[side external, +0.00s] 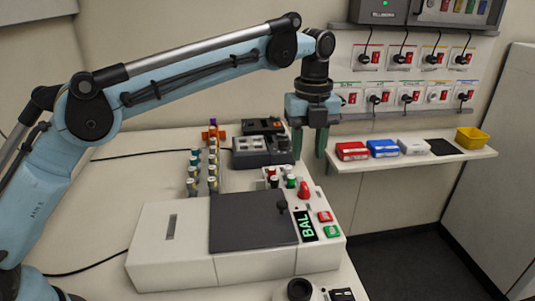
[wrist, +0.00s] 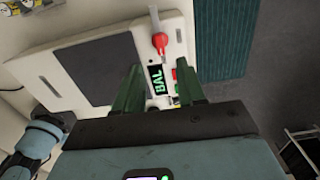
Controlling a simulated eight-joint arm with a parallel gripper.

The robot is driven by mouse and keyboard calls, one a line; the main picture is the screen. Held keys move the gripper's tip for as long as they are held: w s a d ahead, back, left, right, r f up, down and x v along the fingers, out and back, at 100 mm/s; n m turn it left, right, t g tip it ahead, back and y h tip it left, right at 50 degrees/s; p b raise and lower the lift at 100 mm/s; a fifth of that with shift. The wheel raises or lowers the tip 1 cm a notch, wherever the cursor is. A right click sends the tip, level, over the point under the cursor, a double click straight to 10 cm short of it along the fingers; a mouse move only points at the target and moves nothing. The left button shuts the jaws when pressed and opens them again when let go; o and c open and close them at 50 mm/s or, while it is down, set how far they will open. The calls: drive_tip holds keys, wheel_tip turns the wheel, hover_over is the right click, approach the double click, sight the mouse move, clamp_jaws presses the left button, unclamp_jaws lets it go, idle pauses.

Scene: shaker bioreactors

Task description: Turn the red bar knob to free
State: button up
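The red bar knob (side external: 304,190) stands on the sloped panel of the white machine (side external: 175,275), behind the lit green BAL display (side external: 307,224). In the wrist view the red knob (wrist: 160,42) lies just beyond my fingertips, with a pale strip running from it to the top edge. My gripper (side external: 309,145) hangs above the panel's far end, fingers pointing down, open and empty. In the wrist view my gripper's green fingers (wrist: 158,78) stand apart with the BAL display showing between them. The knob's setting marks are too small to read.
Red and green buttons (side external: 328,223) sit beside the display. A dark plate (side external: 250,222) with a small black knob covers the machine's middle. Capped vials (side external: 212,170) and a dark device (side external: 262,152) stand behind. A wall shelf (side external: 400,155) holds coloured boxes.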

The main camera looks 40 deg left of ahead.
drive_tip(key=shift+r, duration=1.6)
drive_tip(key=s+a+r+n+t, duration=0.35)
drive_tip(key=s+a+n, duration=0.55)
drive_tip(key=n, duration=0.5)
drive_tip(key=s+a+f+n+t, duration=0.1)
drive_tip(key=s+a+f+n, duration=0.1)
drive_tip(key=s+f+n, duration=0.2)
drive_tip(key=s+a+f+n+t, duration=0.1)
drive_tip(key=s+a+f+n, duration=0.2)
drive_tip(key=s+f+n, duration=0.1)
drive_tip(key=s+a+f+n+t, duration=0.1)
drive_tip(key=s+a+f+n, duration=0.2)
drive_tip(key=s+f+n, duration=0.1)
drive_tip(key=shift+s+a+n+t, duration=0.15)
drive_tip(key=shift+n+t, duration=0.2)
drive_tip(key=shift+n, duration=0.25)
